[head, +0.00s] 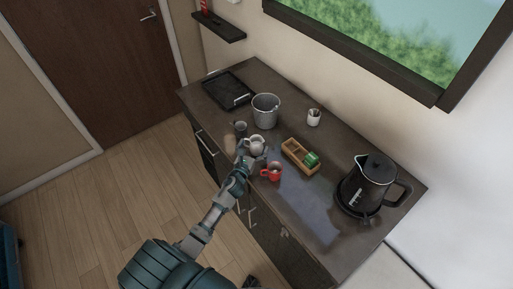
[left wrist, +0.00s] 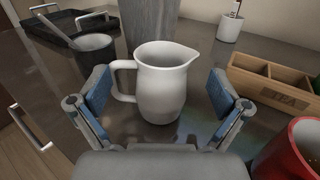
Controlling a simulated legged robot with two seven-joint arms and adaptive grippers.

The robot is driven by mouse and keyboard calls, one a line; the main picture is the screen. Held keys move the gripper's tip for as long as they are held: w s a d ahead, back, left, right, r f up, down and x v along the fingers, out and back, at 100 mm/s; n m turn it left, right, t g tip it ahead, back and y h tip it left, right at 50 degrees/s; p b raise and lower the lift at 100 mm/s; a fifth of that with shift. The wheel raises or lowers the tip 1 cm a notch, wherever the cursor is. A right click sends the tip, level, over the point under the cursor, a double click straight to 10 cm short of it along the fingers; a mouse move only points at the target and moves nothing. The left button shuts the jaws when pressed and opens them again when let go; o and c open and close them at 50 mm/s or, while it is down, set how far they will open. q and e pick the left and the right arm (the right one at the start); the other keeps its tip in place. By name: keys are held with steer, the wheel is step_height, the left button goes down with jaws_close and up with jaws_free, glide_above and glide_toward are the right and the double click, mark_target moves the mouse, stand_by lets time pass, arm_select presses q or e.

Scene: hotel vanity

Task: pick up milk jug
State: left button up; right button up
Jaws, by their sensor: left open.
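The white milk jug (head: 257,143) stands upright on the dark vanity top near its front edge. In the left wrist view the milk jug (left wrist: 162,85) is in the middle, its handle to the left and its spout to the right. My left gripper (head: 247,158) is at the jug's near side. In the left wrist view my left gripper (left wrist: 160,95) is open, with one blue-padded finger on each side of the jug. The left finger is close to the handle; I cannot tell if it touches. My right gripper is not in view.
A red mug (head: 271,173) stands close on the right, with a wooden tea box (head: 299,158) behind it. A grey cup (head: 240,128) and a metal bucket (head: 266,111) stand behind the jug. A black kettle (head: 369,184) is at the far right; a black tray (head: 228,90) is at the left end.

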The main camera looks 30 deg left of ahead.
mark_target(251, 139)
arm_select(q)
steer(key=shift+a+f, duration=0.15)
steer(key=shift+a, duration=0.7)
steer(key=c, duration=1)
steer(key=shift+d, duration=0.25)
steer(key=c, duration=0.4)
steer(key=shift+d, duration=0.2)
steer(key=c, duration=0.4)
steer(key=shift+o, duration=0.2)
steer(key=shift+d, duration=0.25)
steer(key=shift+r, duration=0.25)
steer(key=shift+a+r, duration=0.25)
steer(key=shift+a, duration=0.15)
steer(key=shift+r, duration=0.25)
step_height(251, 139, up, 3)
steer(key=shift+f+p, duration=0.2)
steer(key=shift+p, duration=0.45)
steer(key=shift+r+p, duration=0.7)
steer(key=shift+r, duration=2.25)
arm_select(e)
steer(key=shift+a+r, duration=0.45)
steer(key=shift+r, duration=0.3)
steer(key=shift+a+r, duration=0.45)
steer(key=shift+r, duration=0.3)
